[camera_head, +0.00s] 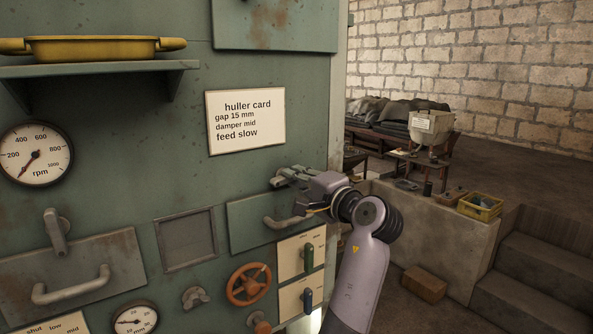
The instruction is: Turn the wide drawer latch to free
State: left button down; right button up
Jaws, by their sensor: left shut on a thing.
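A green drawer front (248,228) with a bar handle (283,222) sits in the green machine panel, right of the middle. A grey latch (287,175) is at its upper edge. I cannot tell for sure which drawer is the wide one.
An orange handwheel (249,285) and switch plates (301,255) are below. A shelf (100,68) with a yellow tray (95,49) juts out at upper left. Steps (540,270) and a brick (424,284) are at right.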

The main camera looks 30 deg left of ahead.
pick_arm(q)
jog(key=shift+m+p, duration=0.45)
jog(key=shift+m, duration=0.25)
jog(key=shift+f, duration=0.15)
jog(key=c, duration=1.6)
grip_release()
jog(key=shift+d, duration=0.1)
jog(key=r, duration=1)
jog(key=shift+s, duration=0.2)
jog(key=shift+w, duration=0.35)
jog(key=shift+f, duration=0.1)
